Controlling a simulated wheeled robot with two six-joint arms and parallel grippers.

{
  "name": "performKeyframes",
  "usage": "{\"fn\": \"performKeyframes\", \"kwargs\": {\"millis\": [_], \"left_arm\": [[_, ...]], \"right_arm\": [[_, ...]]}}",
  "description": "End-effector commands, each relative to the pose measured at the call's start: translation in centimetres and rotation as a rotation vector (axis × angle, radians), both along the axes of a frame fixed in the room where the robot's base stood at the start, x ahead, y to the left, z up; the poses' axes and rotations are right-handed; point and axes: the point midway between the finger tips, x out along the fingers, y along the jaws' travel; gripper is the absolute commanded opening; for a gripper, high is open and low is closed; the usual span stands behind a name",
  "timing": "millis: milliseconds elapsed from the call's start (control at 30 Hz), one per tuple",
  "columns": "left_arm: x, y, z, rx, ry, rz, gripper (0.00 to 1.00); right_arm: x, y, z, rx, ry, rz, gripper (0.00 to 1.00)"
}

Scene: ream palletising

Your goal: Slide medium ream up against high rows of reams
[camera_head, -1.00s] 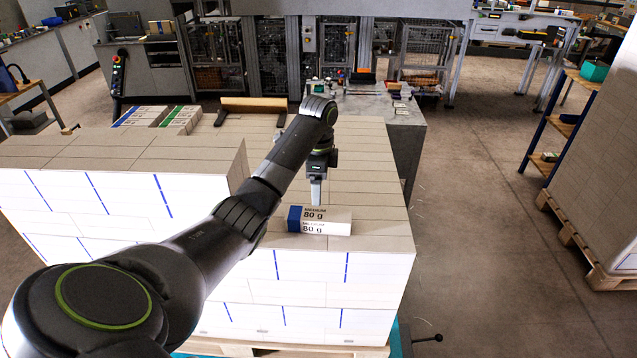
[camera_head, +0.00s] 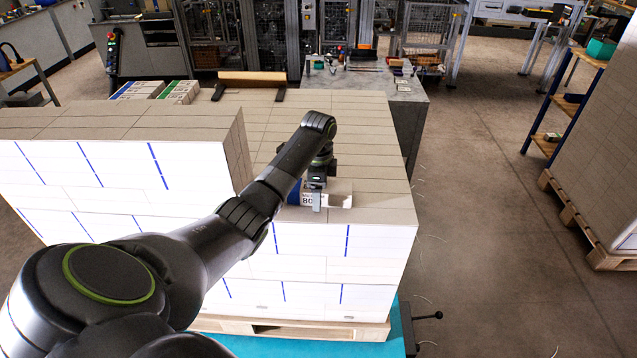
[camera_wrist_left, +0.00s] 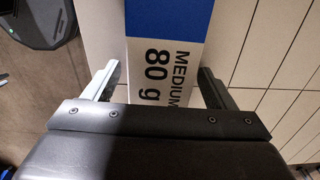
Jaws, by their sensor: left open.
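The medium ream (camera_head: 341,192), white with a blue end and "MEDIUM 80 g" print, lies on the low front part of the stack, near its front edge. The high rows of reams (camera_head: 120,128) stand to its left, with a gap of bare low stack between. My left gripper (camera_head: 316,202) points down at the ream and covers part of it. In the left wrist view, the gripper (camera_wrist_left: 158,76) is open, with one finger on each side of the ream (camera_wrist_left: 166,65). Whether either finger touches it, I cannot tell. My right gripper is not in view.
Two small packs, one blue-marked (camera_head: 138,90) and one green-marked (camera_head: 180,91), and a brown bar on black supports (camera_head: 252,79) lie at the back of the stack. The low stack's top (camera_head: 375,145) is clear behind the ream. A black handle (camera_head: 428,317) sticks out lower right.

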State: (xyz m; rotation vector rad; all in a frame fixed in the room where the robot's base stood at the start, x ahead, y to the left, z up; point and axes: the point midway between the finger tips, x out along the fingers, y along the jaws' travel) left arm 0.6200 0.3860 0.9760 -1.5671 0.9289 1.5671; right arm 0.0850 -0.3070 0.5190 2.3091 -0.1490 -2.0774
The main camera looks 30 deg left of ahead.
Motion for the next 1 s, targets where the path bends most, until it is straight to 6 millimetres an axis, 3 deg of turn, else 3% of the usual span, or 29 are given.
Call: {"fn": "performKeyframes", "kwargs": {"millis": [200, 667, 1000], "left_arm": [[0.0, 0.0, -0.1, 0.0, 0.0, 0.0, 0.77], [0.0, 0.0, 0.0, 0.0, 0.001, 0.0, 0.18], [0.0, 0.0, 0.3, 0.0, 0.001, 0.04, 0.18]], "right_arm": [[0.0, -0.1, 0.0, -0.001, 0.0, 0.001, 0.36], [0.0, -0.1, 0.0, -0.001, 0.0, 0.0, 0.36], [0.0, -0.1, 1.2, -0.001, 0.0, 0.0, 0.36]]}}
